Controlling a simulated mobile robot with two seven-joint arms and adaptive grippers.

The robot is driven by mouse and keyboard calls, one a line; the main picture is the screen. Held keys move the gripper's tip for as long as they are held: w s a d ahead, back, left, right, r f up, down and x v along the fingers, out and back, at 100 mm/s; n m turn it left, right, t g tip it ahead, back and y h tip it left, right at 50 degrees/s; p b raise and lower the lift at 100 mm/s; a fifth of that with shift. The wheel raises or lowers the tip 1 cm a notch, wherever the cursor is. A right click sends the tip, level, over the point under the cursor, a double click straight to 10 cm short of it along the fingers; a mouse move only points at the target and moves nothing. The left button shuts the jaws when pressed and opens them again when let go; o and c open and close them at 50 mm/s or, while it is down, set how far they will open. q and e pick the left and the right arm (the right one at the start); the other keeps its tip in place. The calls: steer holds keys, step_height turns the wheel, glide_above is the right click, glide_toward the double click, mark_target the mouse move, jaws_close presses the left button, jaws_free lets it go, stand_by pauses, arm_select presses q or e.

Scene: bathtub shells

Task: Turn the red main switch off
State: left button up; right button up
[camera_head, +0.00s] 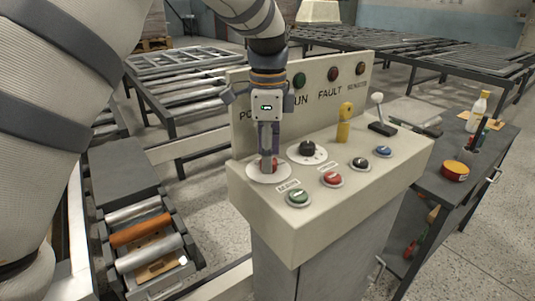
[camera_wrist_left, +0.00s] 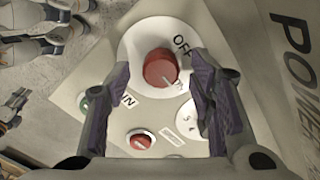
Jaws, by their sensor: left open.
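The red main switch (camera_wrist_left: 161,68) is a round red knob with a white line on a white disc, with "OFF" printed beside it. In the head view the knob (camera_head: 268,166) sits at the left of the control panel top (camera_head: 240,189), partly hidden by my left gripper. My left gripper (camera_head: 268,160) points down over the knob, with a finger on either side of it. In the left wrist view the gripper (camera_wrist_left: 160,95) is open, and the knob shows between and beyond the fingers. I cannot tell whether the fingers touch it. My right gripper is not in view.
A black rotary knob (camera_head: 307,148), green button (camera_head: 298,197), red button (camera_head: 332,179) and yellow-handled switch (camera_head: 344,123) are close by. A joystick (camera_head: 380,119) stands farther right. The upright back panel (camera_head: 330,92) rises behind. A side table (camera_head: 484,155) stands at right.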

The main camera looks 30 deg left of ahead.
arm_select(q)
steer(key=shift+f, duration=0.45)
steer(key=c, duration=1.2)
steer(key=shift+o, duration=0.2)
